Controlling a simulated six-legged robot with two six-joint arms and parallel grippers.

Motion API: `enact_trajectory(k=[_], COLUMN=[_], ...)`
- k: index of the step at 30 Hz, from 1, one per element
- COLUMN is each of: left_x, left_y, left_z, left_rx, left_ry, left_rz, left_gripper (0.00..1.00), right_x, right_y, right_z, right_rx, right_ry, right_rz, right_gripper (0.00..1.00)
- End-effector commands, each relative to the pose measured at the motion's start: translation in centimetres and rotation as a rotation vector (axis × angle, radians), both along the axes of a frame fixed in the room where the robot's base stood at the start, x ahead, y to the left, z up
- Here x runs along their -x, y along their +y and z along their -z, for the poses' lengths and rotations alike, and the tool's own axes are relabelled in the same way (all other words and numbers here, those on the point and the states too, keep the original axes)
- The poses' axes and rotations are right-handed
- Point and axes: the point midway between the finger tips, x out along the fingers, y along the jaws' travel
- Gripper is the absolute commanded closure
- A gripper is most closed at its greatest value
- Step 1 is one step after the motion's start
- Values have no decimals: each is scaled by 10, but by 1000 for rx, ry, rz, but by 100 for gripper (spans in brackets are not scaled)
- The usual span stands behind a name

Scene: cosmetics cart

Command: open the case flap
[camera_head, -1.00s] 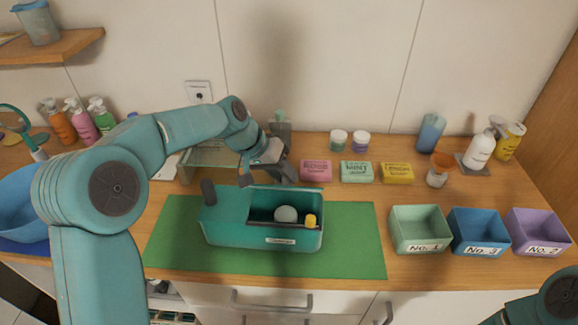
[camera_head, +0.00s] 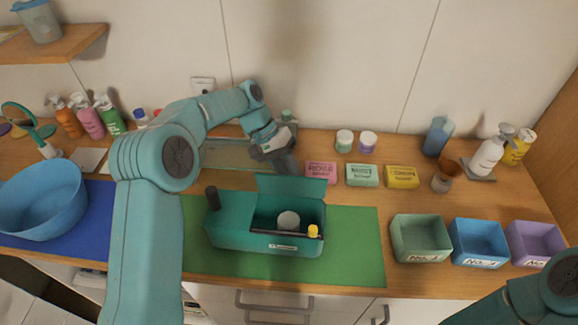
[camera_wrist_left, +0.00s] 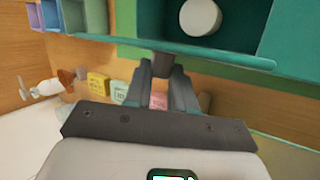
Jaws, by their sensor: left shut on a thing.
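The teal case (camera_head: 225,238) sits on the green mat with its right compartment open to view. A white round jar (camera_head: 288,221) and a small yellow-capped item (camera_head: 313,231) show inside. The case flap (camera_head: 291,188) stands raised along the compartment's back edge. My left gripper (camera_head: 288,168) is behind and above the flap's top edge. In the left wrist view my left gripper (camera_wrist_left: 163,68) is shut on a small dark tab at the edge of the flap (camera_wrist_left: 215,57); the fingers partly hide it. My right gripper is out of view; only part of that arm shows.
The green mat (camera_head: 355,250) has free room right of the case. Pink, mint and yellow soap boxes (camera_head: 362,175) stand behind it. Green, blue and purple bins (camera_head: 420,240) stand to the right. A blue basin (camera_head: 45,205) is at the left.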

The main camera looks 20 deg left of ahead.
Motion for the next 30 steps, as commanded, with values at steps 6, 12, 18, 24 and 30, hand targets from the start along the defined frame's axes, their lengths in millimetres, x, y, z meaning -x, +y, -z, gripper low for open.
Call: enact_trajectory(k=[6, 12, 18, 24, 30], left_x=[-7, -11, -13, -13, -14], left_y=[3, 3, 4, 4, 5], left_z=[8, 10, 10, 10, 10], left_rx=[23, 39, 46, 48, 48], left_ry=[114, 178, 207, 216, 216], left_rz=[-2, -2, -2, -1, -1], left_gripper=[100, 100, 100, 100, 100], right_x=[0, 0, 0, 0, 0], right_y=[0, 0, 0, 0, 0], right_z=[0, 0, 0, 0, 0], right_rx=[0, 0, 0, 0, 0], right_ry=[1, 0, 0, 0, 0], right_rz=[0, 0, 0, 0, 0], right_gripper=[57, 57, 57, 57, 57])
